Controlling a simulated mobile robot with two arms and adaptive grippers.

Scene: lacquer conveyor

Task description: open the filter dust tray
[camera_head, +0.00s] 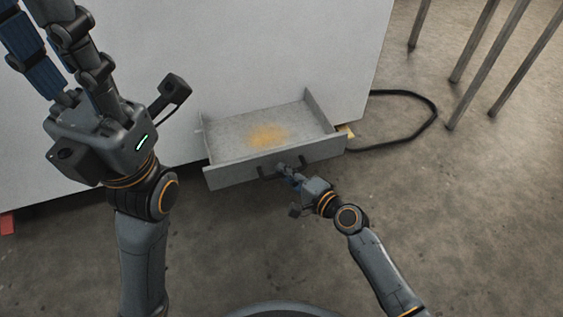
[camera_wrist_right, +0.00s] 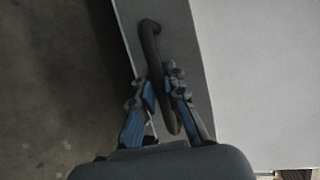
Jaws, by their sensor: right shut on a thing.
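The filter dust tray (camera_head: 225,147) is a grey metal drawer standing out from the white cabinet in the head view, with its inside exposed. Orange dust (camera_head: 266,136) lies on its floor. A dark bar handle (camera_head: 267,171) sits on its front face; the handle also shows in the right wrist view (camera_wrist_right: 150,42). My right gripper (camera_head: 287,171) is shut on this handle, with blue-padded fingers (camera_wrist_right: 163,88) on both sides of it. My left gripper (camera_head: 42,22) is raised at the upper left, apart from the tray, with its fingers spread and nothing seen between them.
The white cabinet (camera_head: 290,45) fills the back. A black hose (camera_head: 432,110) loops over the floor to the right of the tray. Several metal legs (camera_head: 485,45) stand at the upper right. The concrete floor (camera_head: 470,220) in front and to the right is clear.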

